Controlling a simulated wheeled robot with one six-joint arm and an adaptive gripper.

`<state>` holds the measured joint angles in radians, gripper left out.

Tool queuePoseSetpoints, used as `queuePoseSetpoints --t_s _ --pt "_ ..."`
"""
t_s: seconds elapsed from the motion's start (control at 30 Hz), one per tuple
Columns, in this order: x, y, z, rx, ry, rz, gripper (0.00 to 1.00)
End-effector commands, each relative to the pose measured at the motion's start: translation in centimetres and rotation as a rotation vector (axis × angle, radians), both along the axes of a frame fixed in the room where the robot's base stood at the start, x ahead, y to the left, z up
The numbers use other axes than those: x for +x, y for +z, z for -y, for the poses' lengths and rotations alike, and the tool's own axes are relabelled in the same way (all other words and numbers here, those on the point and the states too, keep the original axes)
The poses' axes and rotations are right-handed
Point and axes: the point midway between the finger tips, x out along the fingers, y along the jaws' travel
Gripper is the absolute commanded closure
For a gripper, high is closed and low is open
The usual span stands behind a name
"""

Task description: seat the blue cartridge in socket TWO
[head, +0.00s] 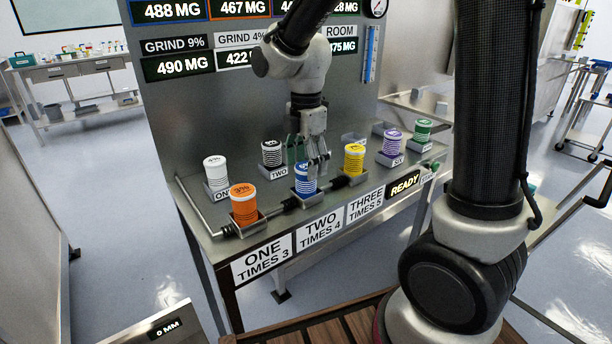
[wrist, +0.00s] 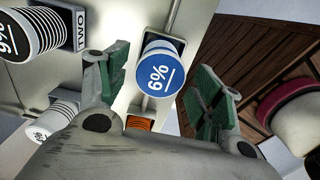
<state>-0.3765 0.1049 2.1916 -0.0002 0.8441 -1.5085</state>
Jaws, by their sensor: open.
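The blue cartridge (head: 305,182), with a white band and a blue lid, stands upright in the middle front socket above the sign TWO TIMES 4 (head: 322,231). How deep it sits is hidden. My gripper (head: 311,158) is open just above and behind it, and its fingers partly cover the lid in the head view. In the wrist view the blue lid marked 6% (wrist: 162,72) shows beyond the gap between the green finger pads of my gripper (wrist: 158,88). The pads do not appear to touch it.
An orange cartridge (head: 243,206) stands in socket ONE and a yellow one (head: 354,158) in socket THREE. White (head: 215,170), black (head: 271,154), purple (head: 393,141) and green (head: 423,131) cartridges stand in the back holders. An empty holder (head: 354,138) is behind the yellow one.

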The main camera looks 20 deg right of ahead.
Motion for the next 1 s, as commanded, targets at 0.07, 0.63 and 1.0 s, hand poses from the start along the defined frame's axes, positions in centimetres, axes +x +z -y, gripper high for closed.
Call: queuePoseSetpoints --t_s 0.07,0.63,1.0 --pt "0.1 2.0 0.0 0.002 0.0 0.006 0.34" --pt "-0.5 8.2 0.7 0.005 -0.055 0.011 0.34" --pt "-12.6 12.1 11.7 0.183 -1.227 0.198 0.34"
